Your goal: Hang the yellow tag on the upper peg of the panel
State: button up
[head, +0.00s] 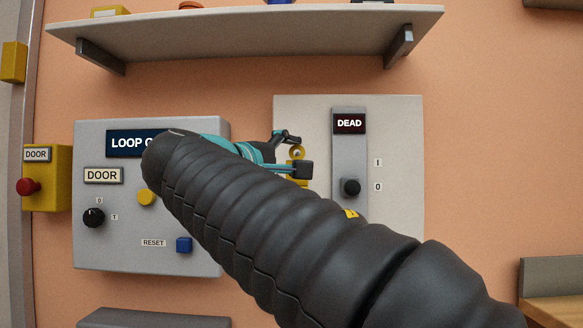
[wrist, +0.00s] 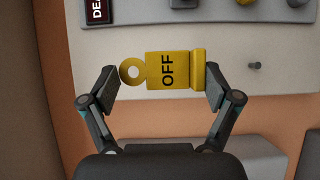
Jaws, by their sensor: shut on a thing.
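The yellow tag (wrist: 173,70) shows in the wrist view, with OFF printed on its plate, a ring at the left end and a thicker block at the right end. My gripper (wrist: 162,82) is shut on it, one finger at each end. In the head view, parts of the tag (head: 297,153) show between the teal and black fingers of my gripper (head: 297,157), in front of the pale panel (head: 400,140). A short grey peg (wrist: 254,66) stands on the panel, right of the tag in the wrist view. I see no other peg; my arm and the tag hide parts of the panel.
A DEAD display (head: 349,123) and black knob (head: 350,187) sit on the panel's grey strip. A control box (head: 120,250) is at left, with a yellow DOOR box (head: 55,190) beside it. A shelf (head: 240,40) spans above.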

jog(key=shift+w+d+p, duration=0.1)
jog(key=shift+w+p, duration=0.8)
jog(key=shift+w, duration=1.5)
jog(key=shift+w+p, duration=0.65)
jog(key=shift+w, duration=0.65)
jog(key=o, duration=1)
jog(key=shift+o, duration=0.2)
